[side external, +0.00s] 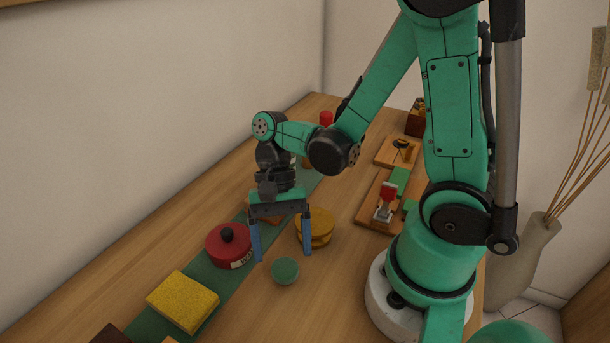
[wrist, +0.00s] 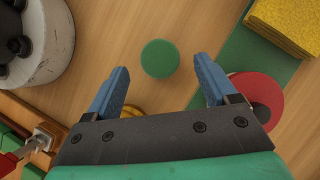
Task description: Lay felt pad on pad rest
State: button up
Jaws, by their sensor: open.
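A green round disc (side external: 285,270), which looks like the felt pad, lies on the bare wood of the table. It also shows in the wrist view (wrist: 160,58), just beyond and between the fingertips. My gripper (side external: 283,255) is open and empty, pointing down above the table close to the disc, with its blue fingers apart; I cannot tell the exact height gap. A yellow round two-layered piece (side external: 318,223) stands just behind my gripper, partly hidden by a finger. It may be the pad rest, but I cannot tell for sure.
A red lidded pot (side external: 228,247) and a yellow sponge-like block (side external: 183,302) rest on a green runner (side external: 208,278) to the left. A wooden board (side external: 368,213) with a red-handled device and green blocks lies to the right. Bare wood is free around the disc.

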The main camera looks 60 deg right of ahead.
jog(key=w+d+r+n+t+h, duration=0.4)
jog(key=w+r+n+t, duration=0.2)
jog(key=r+n+t, duration=0.3)
jog(key=shift+r+n+t+h, duration=0.4)
jog(key=shift+n+t, duration=0.3)
jog(key=shift+t, duration=0.2)
